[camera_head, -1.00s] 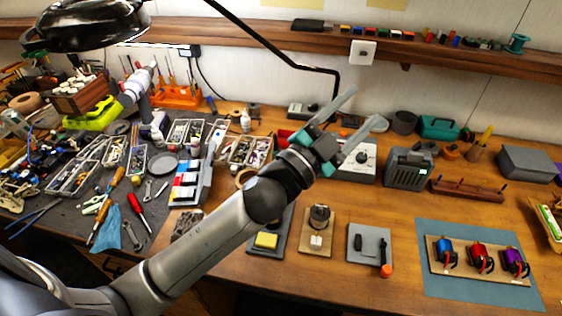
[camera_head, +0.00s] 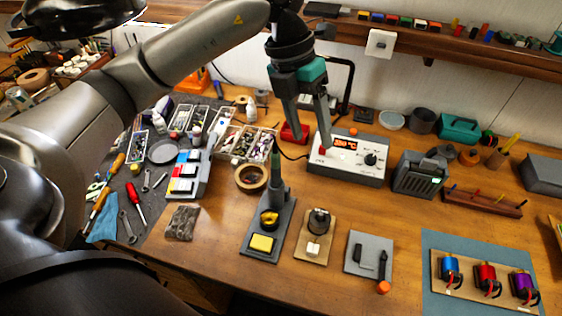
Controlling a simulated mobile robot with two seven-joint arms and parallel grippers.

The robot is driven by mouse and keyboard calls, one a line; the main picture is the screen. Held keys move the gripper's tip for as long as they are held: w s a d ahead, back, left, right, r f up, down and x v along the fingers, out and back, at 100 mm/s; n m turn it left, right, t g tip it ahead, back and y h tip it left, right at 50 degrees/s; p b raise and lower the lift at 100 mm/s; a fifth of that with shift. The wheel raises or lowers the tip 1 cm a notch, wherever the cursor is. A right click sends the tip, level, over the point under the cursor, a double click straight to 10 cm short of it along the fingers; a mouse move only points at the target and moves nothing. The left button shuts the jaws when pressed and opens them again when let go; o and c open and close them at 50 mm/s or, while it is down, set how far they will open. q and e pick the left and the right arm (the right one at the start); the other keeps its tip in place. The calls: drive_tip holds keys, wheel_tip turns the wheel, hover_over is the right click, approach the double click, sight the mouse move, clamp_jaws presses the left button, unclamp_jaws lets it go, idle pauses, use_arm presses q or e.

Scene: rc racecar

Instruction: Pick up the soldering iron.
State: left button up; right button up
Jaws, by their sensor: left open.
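The soldering iron (camera_head: 276,170) stands upright, its dark grey-green handle rising from the grey stand (camera_head: 249,235). The stand also carries a yellow sponge and a coil of brass wool. My left gripper (camera_head: 311,148) hangs down from above, open and empty. In the picture its fingertips are just right of and above the iron's handle, in front of the soldering station (camera_head: 347,173). The fingers appear apart from the iron. The iron's tip is hidden inside the stand. My right gripper is not in view.
A roll of tan tape (camera_head: 251,178) lies left of the stand. A solder spool on a wooden board (camera_head: 310,250) stands to its right. A small red box (camera_head: 294,132) sits behind. The table's front right-hand stretch holds a blue mat (camera_head: 440,240) with motors.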

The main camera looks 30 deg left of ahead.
sight(275, 143)
use_arm(q)
drive_tip(key=a+y, duration=0.1)
drive_tip(key=a, duration=0.1)
drive_tip(key=a+r+n+y, duration=0.1)
drive_tip(key=a, duration=0.1)
drive_tip(key=w+a+y, duration=0.1)
drive_tip(key=a, duration=0.2)
drive_tip(key=shift+r, duration=0.35)
drive_tip(key=shift+a+f+n, duration=0.25)
drive_tip(key=shift+a+n, duration=0.05)
wheel_tip(275, 143, down, 9)
drive_tip(key=shift+f+p, duration=0.1)
drive_tip(key=shift+p, duration=0.4)
drive_tip(key=shift+s+f+p, duration=0.1)
drive_tip(key=shift+f+p, duration=0.5)
drive_tip(key=shift+f, duration=2.05)
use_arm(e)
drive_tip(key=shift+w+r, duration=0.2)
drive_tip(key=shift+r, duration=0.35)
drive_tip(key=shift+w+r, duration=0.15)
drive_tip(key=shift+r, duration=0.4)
use_arm(q)
drive_tip(key=shift+c, duration=0.3)
clamp_jaws()
